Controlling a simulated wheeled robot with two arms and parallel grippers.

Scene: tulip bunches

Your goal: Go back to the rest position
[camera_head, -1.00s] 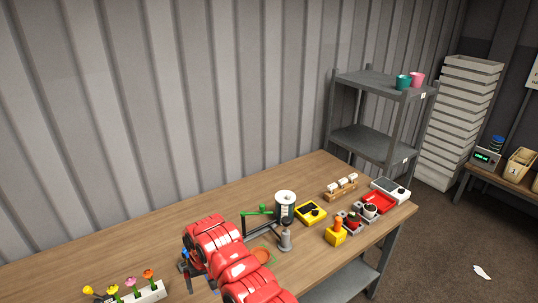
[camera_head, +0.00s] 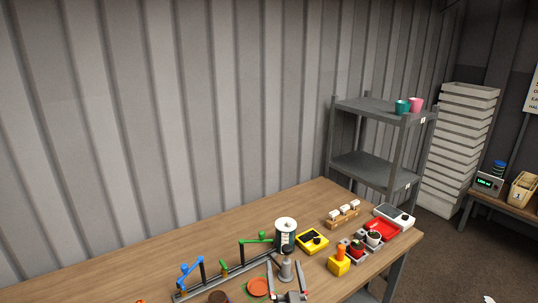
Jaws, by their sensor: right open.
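My right gripper (camera_head: 284,268) shows at the bottom middle, over the workbench (camera_head: 130,272). Its two fingers point up the picture and stand apart. A grey upright tool (camera_head: 286,268) appears between or just behind the fingers, and I see nothing clearly held. Most of my right arm is below the picture. My left gripper is not in view. Of the tulips, only an orange tip (camera_head: 141,301) shows at the bottom edge.
A grey shelf (camera_head: 365,168) stands behind the right end. The bench's left part looks clear.

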